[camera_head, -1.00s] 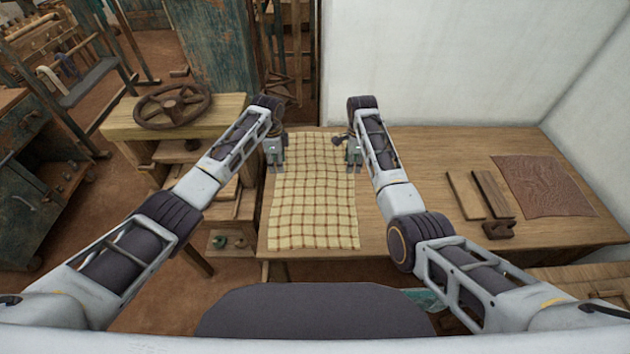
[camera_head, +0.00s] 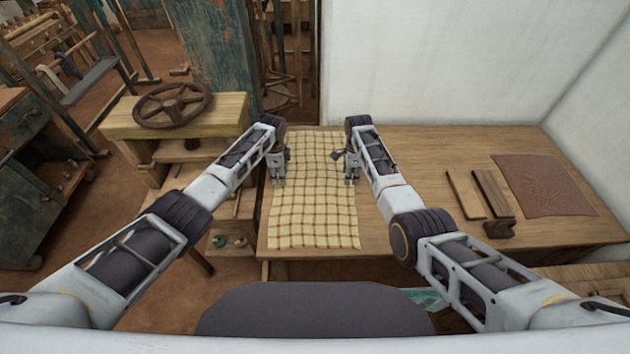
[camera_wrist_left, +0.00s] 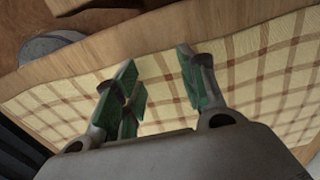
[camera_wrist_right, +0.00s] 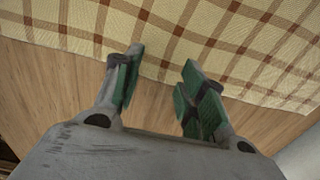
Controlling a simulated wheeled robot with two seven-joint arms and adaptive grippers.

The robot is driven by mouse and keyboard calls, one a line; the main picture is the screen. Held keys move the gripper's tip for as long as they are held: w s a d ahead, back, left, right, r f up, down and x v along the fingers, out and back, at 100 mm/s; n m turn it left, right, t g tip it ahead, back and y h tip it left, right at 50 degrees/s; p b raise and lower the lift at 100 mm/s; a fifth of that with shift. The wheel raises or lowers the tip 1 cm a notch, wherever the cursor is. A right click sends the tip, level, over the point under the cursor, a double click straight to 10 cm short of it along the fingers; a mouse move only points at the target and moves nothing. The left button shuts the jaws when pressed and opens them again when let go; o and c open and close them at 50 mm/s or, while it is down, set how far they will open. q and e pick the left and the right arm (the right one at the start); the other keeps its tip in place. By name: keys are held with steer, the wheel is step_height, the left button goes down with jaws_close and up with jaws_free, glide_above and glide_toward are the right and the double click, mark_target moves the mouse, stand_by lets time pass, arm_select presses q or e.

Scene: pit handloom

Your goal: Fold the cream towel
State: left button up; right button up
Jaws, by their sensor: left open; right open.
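The cream towel (camera_head: 314,215) has a brown check and lies spread flat, lengthwise on the left part of the wooden table. My left gripper (camera_head: 279,182) is open over its left edge. My right gripper (camera_head: 351,181) is open over its right edge. In the left wrist view the towel (camera_wrist_left: 265,75) lies beyond and beneath the open fingers (camera_wrist_left: 160,85). In the right wrist view the towel's edge (camera_wrist_right: 185,45) runs just past the open fingers (camera_wrist_right: 160,85), with bare wood under them. Neither gripper holds cloth.
On the wooden table (camera_head: 430,165), a brown cloth (camera_head: 543,186) and dark wooden blocks (camera_head: 492,193) lie to the right. A stand with a dark handwheel (camera_head: 173,104) is at the left. A white wall (camera_head: 430,60) rises behind the table.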

arm_select(q)
steer(key=shift+f, duration=0.5)
arm_select(e)
steer(key=shift+f, duration=0.5)
arm_select(q)
steer(key=shift+f, duration=0.2)
arm_select(e)
steer(key=shift+f, duration=0.2)
arm_select(q)
steer(key=shift+c, duration=0.3)
arm_select(e)
steer(key=shift+s, duration=0.1)
steer(key=shift+c, duration=0.3)
arm_select(q)
steer(key=shift+s, duration=0.1)
steer(key=c, duration=0.5)
arm_select(e)
steer(key=c, duration=0.5)
arm_select(q)
steer(key=shift+f, duration=0.1)
jaws_close()
arm_select(e)
steer(key=shift+f, duration=0.15)
jaws_close()
steer(key=shift+s, duration=0.1)
arm_select(q)
steer(key=shift+r, duration=0.25)
arm_select(e)
steer(key=shift+r, duration=0.3)
